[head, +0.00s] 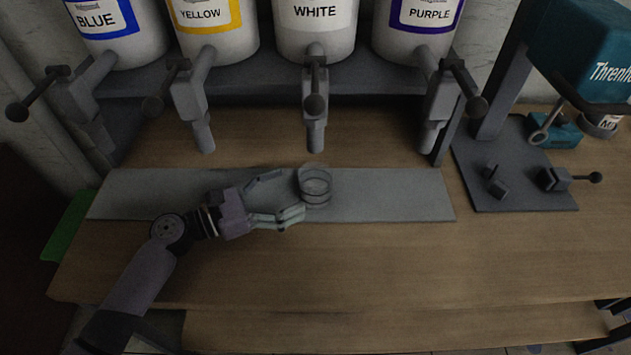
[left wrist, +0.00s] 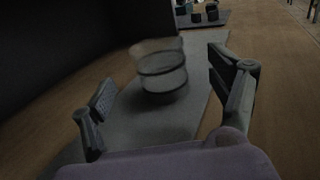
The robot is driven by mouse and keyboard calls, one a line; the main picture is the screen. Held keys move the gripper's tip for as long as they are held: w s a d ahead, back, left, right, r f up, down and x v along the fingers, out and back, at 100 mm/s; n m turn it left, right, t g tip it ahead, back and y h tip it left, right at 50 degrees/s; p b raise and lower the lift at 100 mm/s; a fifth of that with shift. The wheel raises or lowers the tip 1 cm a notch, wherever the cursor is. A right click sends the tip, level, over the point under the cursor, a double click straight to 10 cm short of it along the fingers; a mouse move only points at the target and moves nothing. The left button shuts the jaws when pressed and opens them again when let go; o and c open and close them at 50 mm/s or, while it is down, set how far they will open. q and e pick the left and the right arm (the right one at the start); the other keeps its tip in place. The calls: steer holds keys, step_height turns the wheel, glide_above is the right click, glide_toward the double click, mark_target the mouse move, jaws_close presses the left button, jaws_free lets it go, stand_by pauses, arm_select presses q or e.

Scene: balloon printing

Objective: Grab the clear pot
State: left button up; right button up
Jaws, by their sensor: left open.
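The clear pot (head: 316,187) stands upright on a grey mat (head: 390,194) below the white dispenser's spout. It is see-through, with dark bands around it. My left gripper (head: 285,195) is open just left of the pot, with its fingers pointing toward it. In the left wrist view the pot (left wrist: 161,72) is ahead and between the two spread fingers of the left gripper (left wrist: 165,105), beyond their tips or near them. I cannot tell whether a finger touches it. My right gripper is not in view.
Blue (head: 118,28), yellow (head: 212,30), white (head: 315,28) and purple (head: 417,30) dispensers stand at the back with spouts over the table. A teal press (head: 585,50) stands on a dark base (head: 520,192) at the right. The wooden table front (head: 400,260) is clear.

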mark_target(300, 186)
arm_select(q)
steer(key=shift+w+d, duration=0.35)
steer(key=shift+d, duration=0.3)
steer(key=shift+w+d, duration=0.2)
steer(key=shift+d, duration=0.25)
steer(key=shift+w+d+p, duration=0.15)
steer(key=shift+d+p, duration=0.15)
steer(key=p+x, duration=0.1)
steer(key=x, duration=0.2)
steer(key=shift+w+d, duration=0.2)
steer(key=shift+w, duration=0.05)
steer(key=shift+w+d+f, duration=0.1)
steer(key=shift+w+d, duration=0.1)
steer(key=shift+d, duration=0.2)
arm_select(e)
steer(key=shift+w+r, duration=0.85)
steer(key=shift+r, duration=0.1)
arm_select(q)
steer(key=shift+a, duration=0.1)
steer(key=shift+c, duration=0.7)
steer(key=c, duration=1.3)
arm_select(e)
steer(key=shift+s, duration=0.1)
